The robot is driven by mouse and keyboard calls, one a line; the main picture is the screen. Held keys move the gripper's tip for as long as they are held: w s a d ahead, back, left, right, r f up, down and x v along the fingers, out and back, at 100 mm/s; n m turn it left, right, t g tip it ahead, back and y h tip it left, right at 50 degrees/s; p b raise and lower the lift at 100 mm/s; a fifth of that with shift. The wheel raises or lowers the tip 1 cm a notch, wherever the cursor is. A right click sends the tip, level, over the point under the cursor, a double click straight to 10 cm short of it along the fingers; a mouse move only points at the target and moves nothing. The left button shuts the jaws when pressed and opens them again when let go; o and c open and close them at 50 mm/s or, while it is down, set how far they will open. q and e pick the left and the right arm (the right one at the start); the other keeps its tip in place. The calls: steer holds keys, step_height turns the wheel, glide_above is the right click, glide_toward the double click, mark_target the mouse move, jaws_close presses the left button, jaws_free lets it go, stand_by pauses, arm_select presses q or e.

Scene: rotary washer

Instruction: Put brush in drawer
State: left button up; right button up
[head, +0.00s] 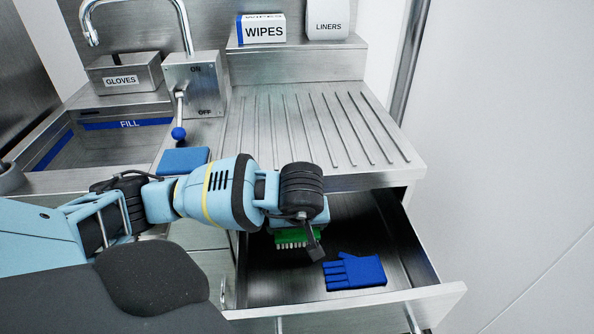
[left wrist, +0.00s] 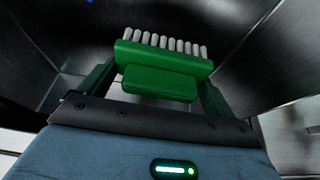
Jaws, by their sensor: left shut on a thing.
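The green brush (head: 291,235) with white bristles is held by my left gripper (head: 312,240), over the open drawer (head: 252,283). In the left wrist view the brush (left wrist: 160,72) sits between the two fingers of the left gripper (left wrist: 158,85), bristles facing away from the palm. In the head view the wrist and gripper hide part of the brush. Dark metal drawer walls (left wrist: 60,40) surround it in the left wrist view. I cannot tell whether the brush touches the drawer floor. My right gripper is not in view.
A blue glove (head: 354,272) lies in the drawer, right of the brush. Above is a ridged drainboard (head: 300,130) whose front edge is close to my wrist. A blue sponge-like block (head: 183,161), a lever with a blue knob (head: 179,133) and a sink (head: 60,150) are at left.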

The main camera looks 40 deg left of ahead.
mark_target(298, 233)
arm_select(q)
steer(key=shift+f, duration=2.2)
steer(key=shift+f+b, duration=0.1)
steer(key=shift+b, duration=0.25)
steer(key=o, duration=0.7)
steer(key=shift+d+r, duration=0.1)
steer(key=shift+r, duration=0.35)
steer(key=p+v, duration=0.1)
steer(key=v, duration=1)
steer(key=shift+s+d+r+p, duration=0.1)
steer(key=shift+s+r+p, duration=0.05)
steer(key=shift+p, duration=0.25)
